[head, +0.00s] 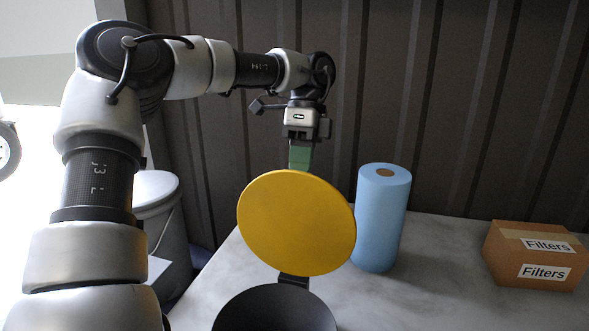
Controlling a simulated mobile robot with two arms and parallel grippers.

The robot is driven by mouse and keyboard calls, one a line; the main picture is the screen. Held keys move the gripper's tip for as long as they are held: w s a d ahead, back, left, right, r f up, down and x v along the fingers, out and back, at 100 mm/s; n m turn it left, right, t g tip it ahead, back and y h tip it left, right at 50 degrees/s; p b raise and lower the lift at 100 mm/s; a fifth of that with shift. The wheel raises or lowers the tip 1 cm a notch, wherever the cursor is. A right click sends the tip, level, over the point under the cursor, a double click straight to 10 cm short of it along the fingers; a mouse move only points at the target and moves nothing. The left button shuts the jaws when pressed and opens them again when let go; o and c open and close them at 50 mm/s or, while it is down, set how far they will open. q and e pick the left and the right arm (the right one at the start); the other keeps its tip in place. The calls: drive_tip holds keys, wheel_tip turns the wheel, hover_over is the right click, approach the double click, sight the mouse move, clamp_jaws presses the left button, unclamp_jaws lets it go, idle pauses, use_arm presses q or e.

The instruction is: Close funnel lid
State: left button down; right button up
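The yellow round funnel lid (296,222) stands raised and tilted at the middle of the head view, above the back of the black funnel (275,310). A dark hinge piece (293,282) shows between lid and funnel. The funnel is open, and its lower part is cut off by the bottom edge. My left gripper (300,156) points down just behind the lid's top edge. Its greenish fingers show above the lid, and their tips are hidden behind it. I cannot tell whether they touch the lid. My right gripper is not in view.
A blue paper roll (382,220) stands on the grey table (440,270) close to the lid's right. A cardboard box labelled Filters (533,256) lies farther right. A grey bucket (160,215) stands at the left, beyond the table edge. A dark ribbed wall closes the back.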

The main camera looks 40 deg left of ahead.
sight(293, 174)
use_arm(q)
drive_tip(key=s+p, duration=0.1)
drive_tip(key=s+d, duration=0.1)
drive_tip(key=shift+s+f+p, duration=0.1)
drive_tip(key=shift+s+p, duration=0.2)
drive_tip(key=shift+p, duration=0.05)
drive_tip(key=shift+s+d, duration=0.5)
drive_tip(key=shift+s, duration=0.1)
drive_tip(key=shift+f, duration=0.1)
drive_tip(key=shift+w+a+f, duration=0.1)
drive_tip(key=shift+a, duration=0.05)
